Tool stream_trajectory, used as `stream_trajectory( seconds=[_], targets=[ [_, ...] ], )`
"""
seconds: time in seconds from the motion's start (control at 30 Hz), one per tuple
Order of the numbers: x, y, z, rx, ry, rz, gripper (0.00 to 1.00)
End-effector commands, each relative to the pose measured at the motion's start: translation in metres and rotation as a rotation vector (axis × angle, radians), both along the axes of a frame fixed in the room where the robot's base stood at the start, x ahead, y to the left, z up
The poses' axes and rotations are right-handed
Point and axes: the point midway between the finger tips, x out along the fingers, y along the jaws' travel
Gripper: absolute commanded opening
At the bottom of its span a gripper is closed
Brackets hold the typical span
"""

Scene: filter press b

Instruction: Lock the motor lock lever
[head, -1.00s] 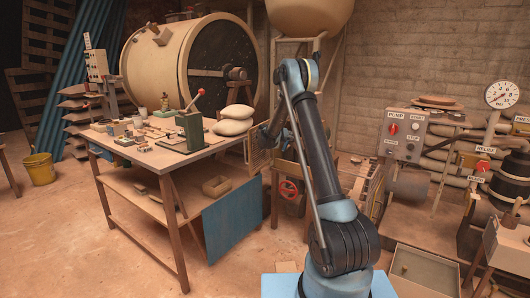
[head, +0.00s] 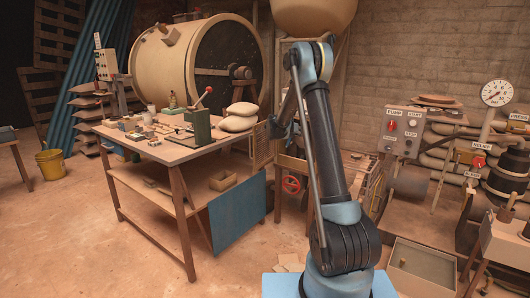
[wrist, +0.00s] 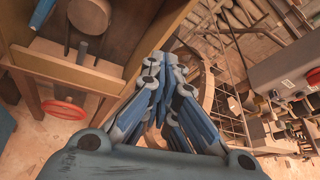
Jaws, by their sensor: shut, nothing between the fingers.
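I cannot tell for certain which part is the motor lock lever; no label for it is readable. A red-knobbed lever (head: 205,96) stands tilted on a green stand (head: 197,128) on the workbench. My gripper (head: 277,128) hangs in front of the wooden frame right of the workbench, small and partly hidden by my arm in the head view. In the wrist view, my gripper (wrist: 165,68) shows its blue-grey fingers shut and empty, above a round wooden-looking rim (wrist: 207,92).
A red handwheel (head: 292,184) sits low on the wooden frame. The workbench (head: 180,153) carries small parts and sacks. A pump panel (head: 402,131), gauge (head: 496,93) and open box (head: 425,268) stand at right. A yellow bucket (head: 50,163) is far left; floor between is clear.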

Motion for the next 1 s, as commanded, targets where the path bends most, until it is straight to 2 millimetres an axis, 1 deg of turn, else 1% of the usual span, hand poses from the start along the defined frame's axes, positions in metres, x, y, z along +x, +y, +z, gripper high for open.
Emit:
stream_trajectory(
  seconds=[0.17,0.3,0.37,0.5,0.67,0.8,0.97,1.0],
  targets=[
    [-0.036,-0.013,0.021,0.137,-0.063,-0.077,0.0],
    [-0.073,-0.024,0.037,0.272,-0.127,-0.159,0.0],
    [-0.089,-0.028,0.043,0.328,-0.155,-0.196,0.0],
    [-0.129,-0.035,0.054,0.458,-0.216,-0.286,0.0],
    [-0.176,-0.043,0.064,0.599,-0.287,-0.396,0.0],
    [-0.218,-0.047,0.069,0.717,-0.347,-0.501,0.0],
    [-0.268,-0.05,0.07,0.848,-0.414,-0.626,0.0],
    [-0.281,-0.051,0.07,0.878,-0.431,-0.659,0.0]
  ],
)
